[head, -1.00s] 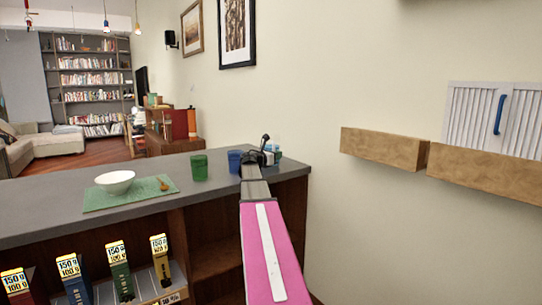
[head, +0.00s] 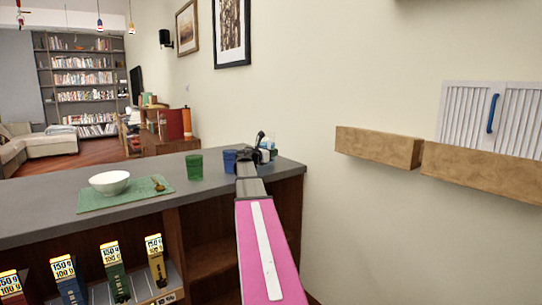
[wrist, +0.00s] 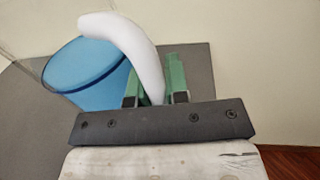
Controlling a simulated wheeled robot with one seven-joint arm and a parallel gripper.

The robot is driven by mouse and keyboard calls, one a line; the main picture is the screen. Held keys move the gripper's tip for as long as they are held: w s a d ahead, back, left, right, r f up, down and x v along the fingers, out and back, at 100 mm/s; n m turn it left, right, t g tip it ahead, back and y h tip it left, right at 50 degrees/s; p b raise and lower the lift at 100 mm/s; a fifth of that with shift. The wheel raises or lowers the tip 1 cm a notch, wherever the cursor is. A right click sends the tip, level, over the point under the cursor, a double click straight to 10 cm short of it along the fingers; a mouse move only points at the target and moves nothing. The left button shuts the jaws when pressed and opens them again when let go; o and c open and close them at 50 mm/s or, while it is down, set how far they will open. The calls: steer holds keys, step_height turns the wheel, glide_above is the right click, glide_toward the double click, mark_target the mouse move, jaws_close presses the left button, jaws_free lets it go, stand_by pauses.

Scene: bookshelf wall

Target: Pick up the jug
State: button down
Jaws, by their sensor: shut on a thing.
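The jug (wrist: 80,85) has a blue round body and a curved white handle (wrist: 137,50) in the wrist view. My gripper (wrist: 155,82) has its green fingers on both sides of the handle's lower part and is shut on it. The jug's body is left of the fingers. I cannot tell whether the jug touches the counter.
A bare wall (head: 360,85) with wooden ledges (head: 378,148) stands to the right.

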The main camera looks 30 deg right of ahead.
steer(key=w+a+r, duration=0.4)
steer(key=a+r, duration=0.6)
steer(key=shift+w+a, duration=0.3)
steer(key=shift+a, duration=0.05)
steer(key=shift+r, duration=0.1)
stand_by(0.6)
